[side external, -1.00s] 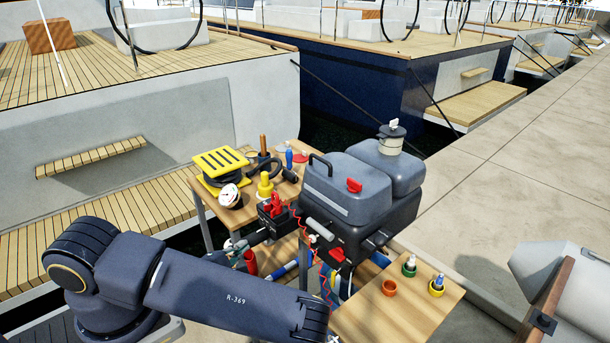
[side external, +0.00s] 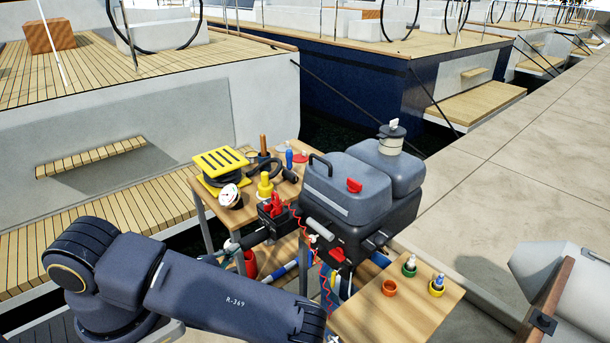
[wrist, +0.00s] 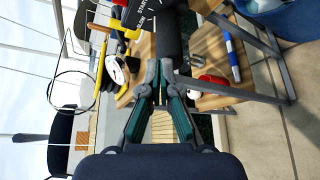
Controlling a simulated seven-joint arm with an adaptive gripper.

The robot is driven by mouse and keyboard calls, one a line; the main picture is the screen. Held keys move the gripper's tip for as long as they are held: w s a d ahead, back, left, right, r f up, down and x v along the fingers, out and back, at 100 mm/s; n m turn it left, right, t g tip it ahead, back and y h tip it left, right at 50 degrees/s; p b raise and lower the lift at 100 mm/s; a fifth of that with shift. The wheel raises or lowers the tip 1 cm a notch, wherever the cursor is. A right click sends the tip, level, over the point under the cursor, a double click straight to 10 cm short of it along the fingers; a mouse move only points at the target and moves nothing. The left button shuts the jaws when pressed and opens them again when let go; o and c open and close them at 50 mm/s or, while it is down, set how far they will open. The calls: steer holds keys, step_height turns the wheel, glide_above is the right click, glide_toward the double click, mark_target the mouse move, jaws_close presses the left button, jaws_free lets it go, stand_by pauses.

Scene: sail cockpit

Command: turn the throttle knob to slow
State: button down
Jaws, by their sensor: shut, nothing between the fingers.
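In the wrist view a dark cylinder (wrist: 169,35), apparently the throttle knob, comes down from the top. Beside it is a black panel with white lettering (wrist: 138,14), partly cut off; one word looks like START. My gripper (wrist: 159,70) is shut and empty, with its tips at the cylinder's lower end in the picture. I cannot tell whether they touch.
A wooden table with a yellow-topped reel (side external: 222,160) and a white gauge (side external: 229,195) stands behind the tiller. A red object (side external: 251,263) is below it. A small wooden table (side external: 400,318) with cups is at right. A red coiled cord (side external: 324,272) hangs from the motor.

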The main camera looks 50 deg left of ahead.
mark_target(250, 246)
steer(key=s, duration=0.3)
steer(key=shift+s, duration=0.25)
steer(key=shift+w+d+f, duration=0.15)
steer(key=shift+w+f, duration=0.15)
steer(key=shift+w, duration=0.7)
steer(key=shift+w+d+f, duration=0.2)
steer(key=shift+w+f, duration=0.05)
steer(key=shift+w, duration=0.8)
steer(key=shift+w+d+f, duration=0.15)
steer(key=shift+w+f, duration=0.15)
steer(key=shift+w, duration=0.7)
steer(key=shift+a+f, duration=0.1)
steer(key=shift+a, duration=0.25)
